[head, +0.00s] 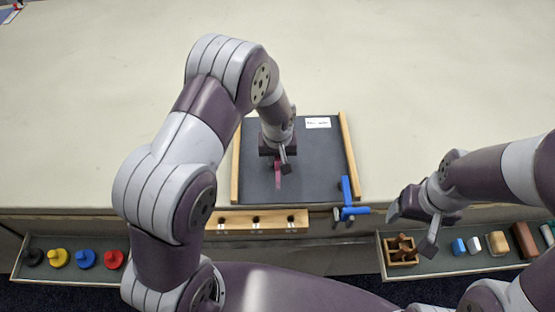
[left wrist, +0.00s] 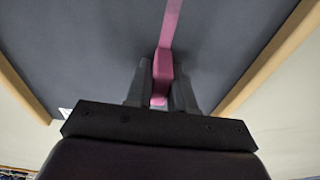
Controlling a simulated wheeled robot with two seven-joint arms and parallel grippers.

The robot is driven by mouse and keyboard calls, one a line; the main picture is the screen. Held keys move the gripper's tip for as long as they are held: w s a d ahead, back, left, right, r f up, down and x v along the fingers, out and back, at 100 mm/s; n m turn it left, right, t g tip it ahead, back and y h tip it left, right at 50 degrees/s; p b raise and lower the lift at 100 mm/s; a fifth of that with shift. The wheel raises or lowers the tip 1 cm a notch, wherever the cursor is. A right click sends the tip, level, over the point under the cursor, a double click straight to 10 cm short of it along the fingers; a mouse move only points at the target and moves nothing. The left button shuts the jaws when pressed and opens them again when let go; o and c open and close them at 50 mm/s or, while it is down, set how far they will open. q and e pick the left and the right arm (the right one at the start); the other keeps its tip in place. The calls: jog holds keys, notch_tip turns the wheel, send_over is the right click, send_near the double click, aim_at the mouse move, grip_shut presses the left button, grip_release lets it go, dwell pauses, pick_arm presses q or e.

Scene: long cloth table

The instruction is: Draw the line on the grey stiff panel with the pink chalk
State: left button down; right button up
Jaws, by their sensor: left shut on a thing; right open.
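The grey panel (head: 320,150) lies on the table between two wooden side strips, with a white label (head: 318,122) at its far edge. My left gripper (head: 282,165) is over the panel's middle-left, shut on the pink chalk (left wrist: 162,75). In the left wrist view the chalk sits between the two fingers. A pink line (left wrist: 171,24) runs along the panel from the chalk; a short part of it shows in the head view (head: 278,181) below the gripper. The gripper hides the chalk's contact with the panel. My right gripper (head: 411,230) is open and empty, off the table's front edge.
A blue clamp (head: 349,202) grips the panel's near right corner. A wooden rack (head: 255,221) hangs at the front edge. A left tray (head: 45,277) holds coloured knobbed pieces. A right tray (head: 440,266) holds a wooden box and several blocks. The table beyond the panel is clear.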

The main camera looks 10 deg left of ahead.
pick_arm(q)
jog(key=shift+w+a, duration=0.25)
jog(key=shift+w, duration=0.7)
jog(key=shift+w+a, duration=0.3)
jog(key=shift+w, duration=0.6)
jog(key=shift+w+a, duration=0.25)
jog(key=shift+w, duration=0.7)
jog(key=shift+w+a+b, duration=0.3)
jog(key=shift+w+b, duration=0.05)
jog(key=shift+w, duration=0.6)
jog(key=shift+w+a+b, duration=0.25)
jog(key=shift+w+b, duration=0.05)
jog(key=shift+w, duration=0.65)
jog(key=shift+s, duration=0.1)
